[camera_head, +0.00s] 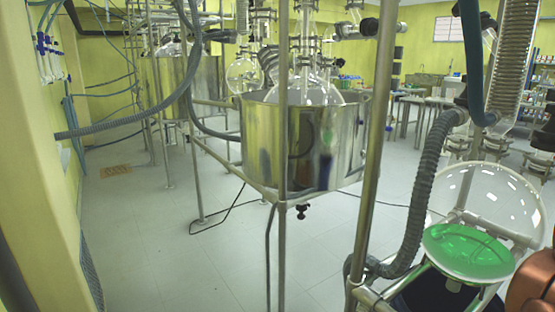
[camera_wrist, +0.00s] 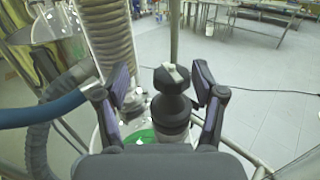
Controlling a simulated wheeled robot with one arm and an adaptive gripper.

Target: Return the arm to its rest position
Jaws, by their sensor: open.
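My gripper (camera_wrist: 161,80) is open in the wrist view, with one dark finger on each side. A black valve knob (camera_wrist: 172,82) with a pale top stands between the fingers, with a gap visible on both sides of it. A dark collar below the knob leads down to glassware with green contents. In the head view, a round glass flask (camera_head: 500,200) with green liquid (camera_head: 468,252) stands at the lower right. My gripper's fingers cannot be made out in the head view.
A ribbed grey hose (camera_head: 425,190) and a metal post (camera_head: 377,130) stand left of the flask. A steel vessel (camera_head: 260,145) in a pipe frame fills the middle. A coiled tube (camera_wrist: 108,40) and blue hose (camera_wrist: 45,113) lie left of my gripper. Open floor (camera_head: 140,240) shows at left.

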